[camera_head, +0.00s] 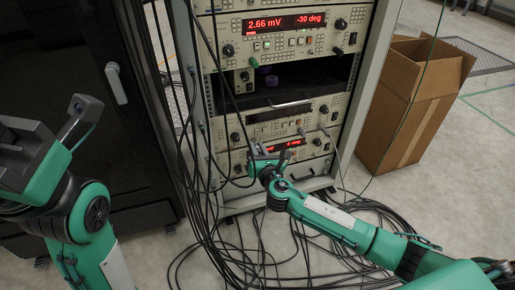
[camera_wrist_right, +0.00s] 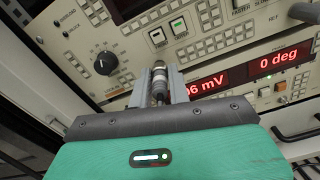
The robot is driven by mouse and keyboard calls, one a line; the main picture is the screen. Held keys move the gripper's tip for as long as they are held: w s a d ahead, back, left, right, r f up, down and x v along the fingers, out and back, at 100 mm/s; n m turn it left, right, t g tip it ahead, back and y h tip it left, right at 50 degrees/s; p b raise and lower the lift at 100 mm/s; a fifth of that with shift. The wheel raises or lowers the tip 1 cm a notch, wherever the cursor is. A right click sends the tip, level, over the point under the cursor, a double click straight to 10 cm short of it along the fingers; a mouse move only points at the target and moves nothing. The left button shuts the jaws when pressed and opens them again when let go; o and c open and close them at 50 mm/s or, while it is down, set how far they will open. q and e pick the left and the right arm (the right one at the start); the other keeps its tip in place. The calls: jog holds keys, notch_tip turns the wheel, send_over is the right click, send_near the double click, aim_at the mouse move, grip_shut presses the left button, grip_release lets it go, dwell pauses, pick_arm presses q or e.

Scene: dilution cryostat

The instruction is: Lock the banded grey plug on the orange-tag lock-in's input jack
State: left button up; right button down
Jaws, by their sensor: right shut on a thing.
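My right gripper (camera_head: 262,162) is at the front of a lower rack unit (camera_head: 285,145) with a red display. In the right wrist view its two grey fingers (camera_wrist_right: 160,82) are shut on a grey plug (camera_wrist_right: 159,76) with a lighter band. Whether the two are touching or locked I cannot tell.
An upper unit (camera_head: 285,25) reads 2.66 mV and -30 deg. Black cables (camera_head: 205,190) hang in front of the rack's left side and pile on the floor. A cardboard box (camera_head: 412,100) stands to the right. A knob (camera_wrist_right: 106,63) sits left of the plug.

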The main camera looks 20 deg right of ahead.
jog(key=shift+w+d+r, duration=0.1)
jog(key=shift+w, duration=0.05)
jog(key=shift+f+m+b, duration=0.2)
jog(key=shift+m+b, duration=0.35)
jog(key=shift+m, duration=0.55)
jog(key=shift+m+b, duration=0.35)
jog(key=shift+m, duration=0.75)
jog(key=m+b, duration=0.1)
jog(key=m, duration=1)
jog(key=shift+w+r, duration=0.1)
jog(key=shift+r, duration=0.1)
